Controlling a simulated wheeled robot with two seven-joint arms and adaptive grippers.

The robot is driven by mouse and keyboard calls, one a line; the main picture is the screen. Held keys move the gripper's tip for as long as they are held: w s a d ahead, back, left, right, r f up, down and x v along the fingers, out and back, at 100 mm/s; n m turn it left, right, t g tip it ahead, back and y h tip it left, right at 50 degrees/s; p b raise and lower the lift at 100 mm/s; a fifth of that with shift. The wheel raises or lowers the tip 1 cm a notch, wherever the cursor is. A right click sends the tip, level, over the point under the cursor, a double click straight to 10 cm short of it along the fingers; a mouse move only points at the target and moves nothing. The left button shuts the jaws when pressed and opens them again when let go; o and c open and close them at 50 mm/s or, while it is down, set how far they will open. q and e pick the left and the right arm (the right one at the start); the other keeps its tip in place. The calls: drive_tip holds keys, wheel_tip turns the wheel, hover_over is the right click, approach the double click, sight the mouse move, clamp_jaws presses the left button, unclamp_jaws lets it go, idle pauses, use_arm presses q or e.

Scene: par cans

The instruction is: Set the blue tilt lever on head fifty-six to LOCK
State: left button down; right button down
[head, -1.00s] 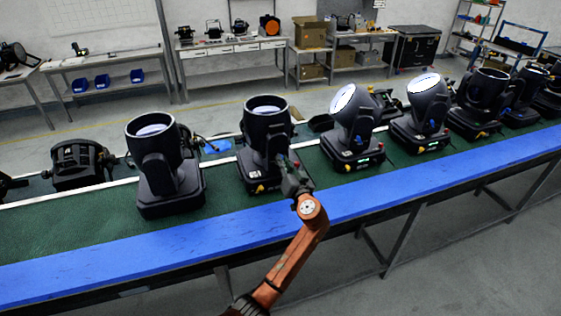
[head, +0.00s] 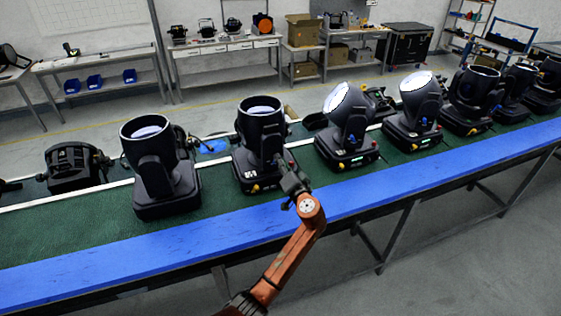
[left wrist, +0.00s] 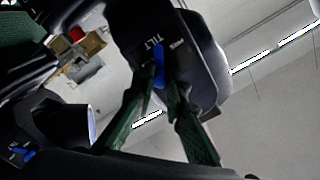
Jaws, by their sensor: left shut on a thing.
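The moving head at my left gripper (head: 290,180) is a black fixture (head: 258,140) on the green belt, second upright one from the left. Its number cannot be read. In the left wrist view, the blue tilt lever (left wrist: 159,62) sits on the fixture's dark side (left wrist: 200,70), beside white letters reading TILT and another small marking that is hard to read. My left gripper's green fingers (left wrist: 154,84) are shut on the lever from either side. The lever is hidden in the head view by the gripper and fixture. My right gripper is not in view.
A similar fixture (head: 150,165) stands to the left, and another with a bright lens (head: 345,125) to the right. More follow farther right. A blue rail (head: 130,248) runs along the belt's front. Workbenches (head: 220,65) stand at the back.

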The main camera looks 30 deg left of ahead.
use_arm(q)
drive_tip(key=shift+f, duration=0.1)
drive_tip(key=c, duration=1.9)
unclamp_jaws()
drive_tip(key=shift+c, duration=0.2)
drive_tip(key=v, duration=1.2)
